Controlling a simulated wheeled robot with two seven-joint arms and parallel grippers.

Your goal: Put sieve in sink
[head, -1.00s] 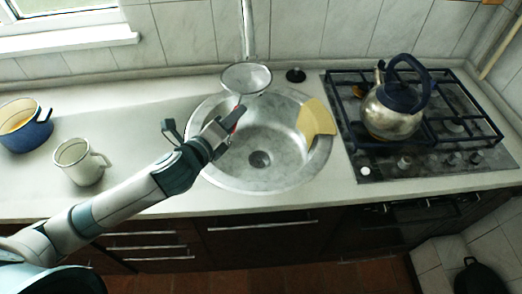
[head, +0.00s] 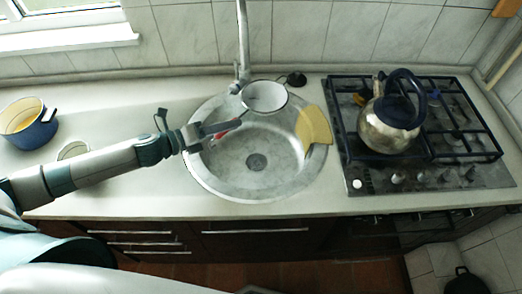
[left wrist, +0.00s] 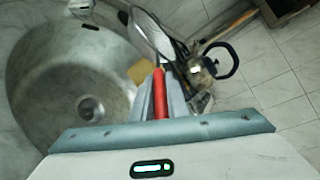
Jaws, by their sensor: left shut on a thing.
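The sieve (head: 264,96) is a round, pale bowl with a dark rim and a red handle. My left gripper (head: 217,131) is shut on the red handle, which also shows between the fingers in the left wrist view (left wrist: 159,92). In the head view the bowl appears in front of the faucet, over the back part of the sink; its exact height cannot be told. The round metal sink (head: 230,175) has a drain in its middle, and also fills the left of the wrist view (left wrist: 60,75). My right gripper is not in view.
A yellow flat piece (head: 314,125) lies at the sink's right side. The faucet (head: 242,45) rises behind the sink. A kettle (head: 390,125) stands on the stove (head: 420,170) at right.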

